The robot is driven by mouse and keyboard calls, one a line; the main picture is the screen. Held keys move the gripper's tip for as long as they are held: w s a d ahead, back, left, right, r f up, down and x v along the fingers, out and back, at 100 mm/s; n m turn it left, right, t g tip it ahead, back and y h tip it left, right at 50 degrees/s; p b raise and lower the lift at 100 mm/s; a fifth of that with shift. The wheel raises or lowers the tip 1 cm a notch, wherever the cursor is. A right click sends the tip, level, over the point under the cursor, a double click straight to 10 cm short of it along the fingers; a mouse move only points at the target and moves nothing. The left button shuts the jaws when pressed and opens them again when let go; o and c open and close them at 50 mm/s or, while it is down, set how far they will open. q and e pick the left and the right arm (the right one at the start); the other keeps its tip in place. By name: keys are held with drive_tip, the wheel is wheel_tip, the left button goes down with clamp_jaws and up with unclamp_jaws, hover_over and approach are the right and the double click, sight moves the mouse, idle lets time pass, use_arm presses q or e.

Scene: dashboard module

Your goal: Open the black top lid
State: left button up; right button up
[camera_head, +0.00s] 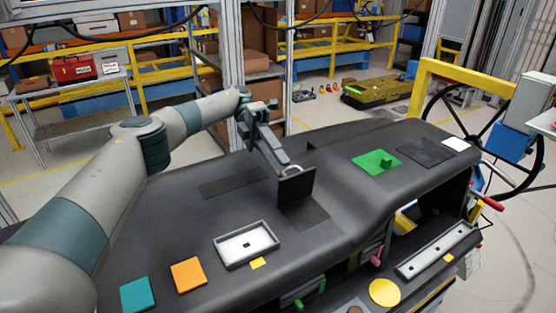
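The black top lid (297,185) stands raised, roughly upright, near the middle of the black dashboard (330,150). A small light grey handle (291,170) shows at its upper edge. A darker square area (303,212) lies in front of the lid's foot. My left gripper (284,161) comes down from behind, with its fingertips right at the handle. They overlap the handle in the picture, and I cannot tell whether they are shut on it. My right gripper is not in view.
A grey-rimmed white tray (246,244), an orange square (188,275) and a teal square (138,294) lie on the near left of the dashboard. A green plate with a block (377,162) lies at right. A steering wheel (486,139) stands beyond the right end.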

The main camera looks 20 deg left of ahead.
use_arm(q)
drive_tip(key=shift+r, duration=0.15)
drive_tip(key=s+d+r+b, duration=0.2)
drive_tip(key=d+r+b, duration=0.5)
drive_tip(key=d+r, duration=0.3)
drive_tip(key=shift+d+r, duration=0.35)
drive_tip(key=shift+d, duration=0.45)
drive_tip(key=shift+s+f, duration=0.1)
drive_tip(key=shift+s, duration=0.05)
